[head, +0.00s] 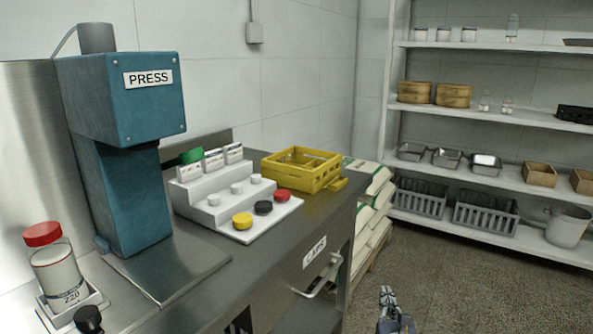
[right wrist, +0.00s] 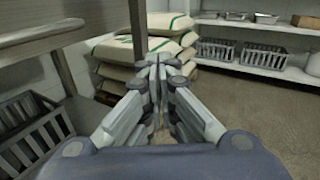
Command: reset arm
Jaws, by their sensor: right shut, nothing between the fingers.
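My right gripper (head: 388,299) shows at the bottom of the head view, low over the floor to the right of the steel counter (head: 215,280). In the right wrist view its fingers (right wrist: 158,72) are together with nothing between them. It touches no object that I can see. My left gripper is not in view.
The counter holds a teal press (head: 125,150), a red-capped jar (head: 55,270), a stepped rack (head: 215,200) with coloured caps and a yellow crate (head: 300,170). Stacked sacks (head: 370,215) stand beyond its end. Shelves (head: 500,180) line the back right. Floor (head: 480,270) before them is clear.

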